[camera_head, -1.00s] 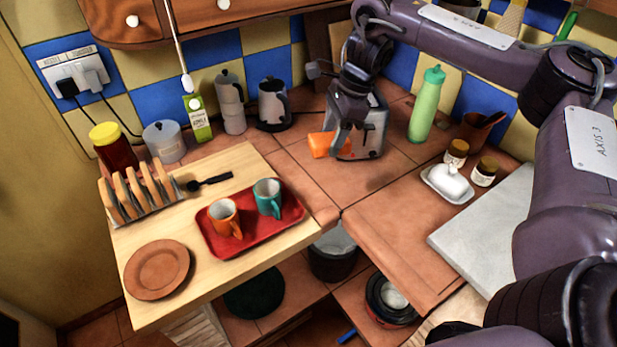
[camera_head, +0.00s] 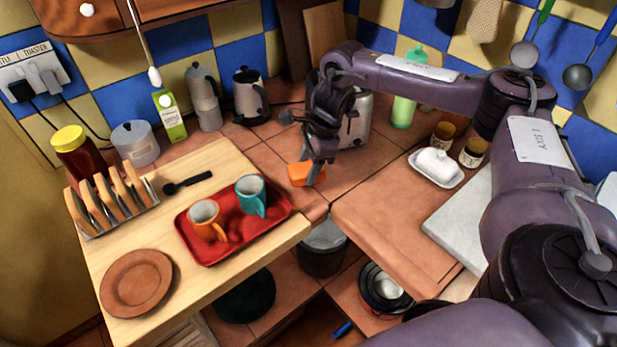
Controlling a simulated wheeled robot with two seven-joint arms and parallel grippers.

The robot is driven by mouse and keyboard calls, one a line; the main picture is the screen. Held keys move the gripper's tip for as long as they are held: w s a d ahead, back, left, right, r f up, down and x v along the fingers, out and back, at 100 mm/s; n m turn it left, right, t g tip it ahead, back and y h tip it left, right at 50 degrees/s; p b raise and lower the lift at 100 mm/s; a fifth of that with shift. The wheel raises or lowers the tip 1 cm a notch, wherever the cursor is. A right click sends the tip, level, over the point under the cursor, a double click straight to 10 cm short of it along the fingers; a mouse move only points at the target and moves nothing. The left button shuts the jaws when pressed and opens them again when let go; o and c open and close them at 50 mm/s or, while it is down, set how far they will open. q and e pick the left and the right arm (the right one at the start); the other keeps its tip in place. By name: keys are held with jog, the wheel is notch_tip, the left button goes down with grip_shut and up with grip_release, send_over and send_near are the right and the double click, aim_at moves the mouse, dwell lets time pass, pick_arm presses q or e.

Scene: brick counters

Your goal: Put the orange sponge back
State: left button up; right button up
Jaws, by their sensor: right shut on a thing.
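The orange sponge (camera_head: 301,174) is held in my right gripper (camera_head: 313,172), over the tiled counter near the back corner, in front of the toaster (camera_head: 357,122). The gripper is shut on it, and its fingers hide part of the sponge. I cannot tell for sure whether the sponge touches the counter tiles or hangs just above them. My left gripper is not in view.
A red tray (camera_head: 236,250) with an orange and a teal mug lies left on a wooden board (camera_head: 120,240). A butter dish (camera_head: 438,166) and two jars stand right. The counter has a gap at a bin (camera_head: 323,250). Tiles (camera_head: 370,195) right of the sponge are clear.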

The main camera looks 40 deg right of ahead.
notch_tip(320, 180, down, 4)
jog(key=shift+r+p, duration=0.15)
jog(key=shift+p, duration=0.15)
jog(key=shift+f, duration=0.35)
jog(key=o, duration=0.9)
jog(key=shift+f, duration=0.15)
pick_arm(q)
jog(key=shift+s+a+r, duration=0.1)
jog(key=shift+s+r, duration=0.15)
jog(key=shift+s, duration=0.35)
pick_arm(e)
jog(key=b+v, duration=0.2)
jog(key=v, duration=0.7)
jog(key=shift+d+r, duration=0.1)
jog(key=shift+r, duration=0.3)
jog(key=shift+p+v, duration=0.4)
jog(key=shift+v, duration=0.35)
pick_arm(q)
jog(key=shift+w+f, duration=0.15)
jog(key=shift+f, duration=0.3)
pick_arm(e)
jog(key=shift+d+r, duration=0.15)
jog(key=shift+r, duration=0.3)
